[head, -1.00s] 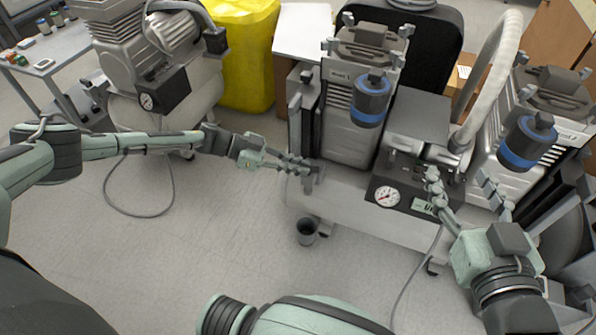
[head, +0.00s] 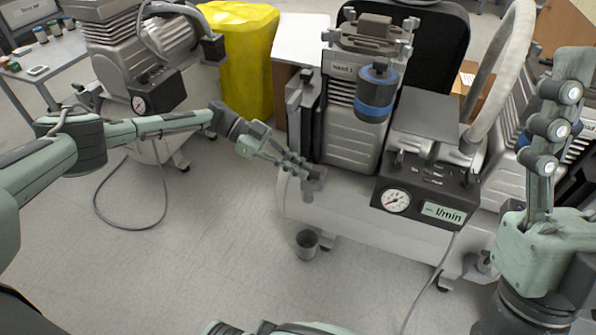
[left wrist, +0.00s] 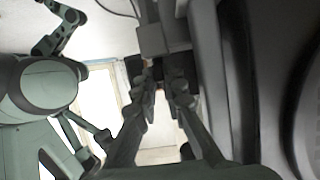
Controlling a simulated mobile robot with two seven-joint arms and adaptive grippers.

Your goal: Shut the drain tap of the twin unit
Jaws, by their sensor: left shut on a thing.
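The twin unit has a pale horizontal tank (head: 350,215), finned pump heads and a front panel with a gauge (head: 396,201). The drain tap (head: 318,178), a small grey fitting, is at the tank's left end. My left gripper (head: 302,170) reaches it from the left and is shut on it. In the left wrist view, the left gripper's fingers (left wrist: 162,88) close in around a dark grey part; the tap's handle angle is not clear. My right gripper (head: 555,110) is raised at the right with its fingers upward, seen edge-on, so its opening is unclear.
A yellow bin (head: 240,60) is behind. The floor in front is clear.

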